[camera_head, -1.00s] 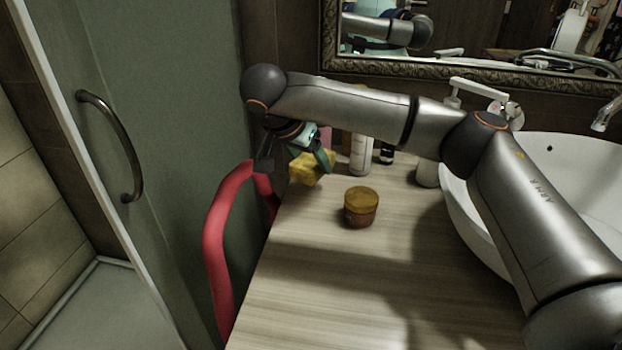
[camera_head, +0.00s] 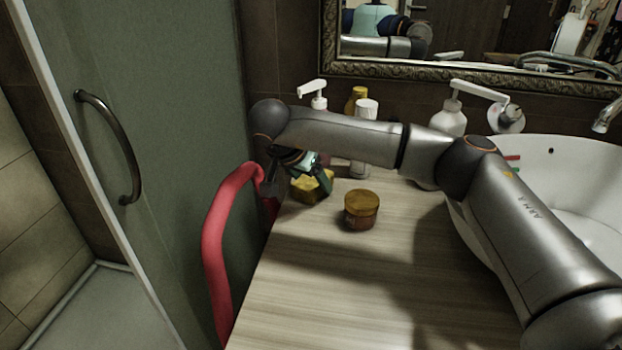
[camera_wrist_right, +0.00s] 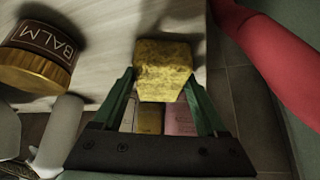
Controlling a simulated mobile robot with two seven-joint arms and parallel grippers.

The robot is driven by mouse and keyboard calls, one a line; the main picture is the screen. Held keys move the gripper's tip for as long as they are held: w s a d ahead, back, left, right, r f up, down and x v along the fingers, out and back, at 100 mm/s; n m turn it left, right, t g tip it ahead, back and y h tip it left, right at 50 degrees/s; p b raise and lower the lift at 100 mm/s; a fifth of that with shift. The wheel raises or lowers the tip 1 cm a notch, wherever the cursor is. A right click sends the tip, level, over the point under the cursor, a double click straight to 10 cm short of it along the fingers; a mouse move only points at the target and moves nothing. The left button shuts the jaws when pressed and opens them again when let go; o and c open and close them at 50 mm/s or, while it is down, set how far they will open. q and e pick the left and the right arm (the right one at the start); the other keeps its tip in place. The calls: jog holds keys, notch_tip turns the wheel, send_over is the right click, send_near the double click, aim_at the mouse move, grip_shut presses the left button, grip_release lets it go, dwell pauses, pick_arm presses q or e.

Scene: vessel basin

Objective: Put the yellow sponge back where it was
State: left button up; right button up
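The yellow sponge (camera_head: 313,187) is at the far left corner of the wooden counter (camera_head: 330,275), close above or on its surface; I cannot tell if it touches. My right gripper (camera_head: 298,185) comes over it from behind, and part of the sponge is hidden by the gripper. In the right wrist view, the sponge (camera_wrist_right: 163,68) sits between the green fingertips of my right gripper (camera_wrist_right: 161,80), which press on its two sides. My left gripper is not in view.
A brown balm jar (camera_head: 361,209) with a yellow lid stands just right of the sponge. Several bottles, including a white one (camera_head: 364,140), stand behind. The red rail (camera_head: 217,240) runs along the counter's left edge. The sink (camera_head: 570,180) is at right. The front counter is clear.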

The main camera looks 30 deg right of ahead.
jog(key=o, duration=0.3)
jog(key=shift+r, duration=0.25)
jog(key=p+v, duration=0.1)
jog(key=v, duration=1.1)
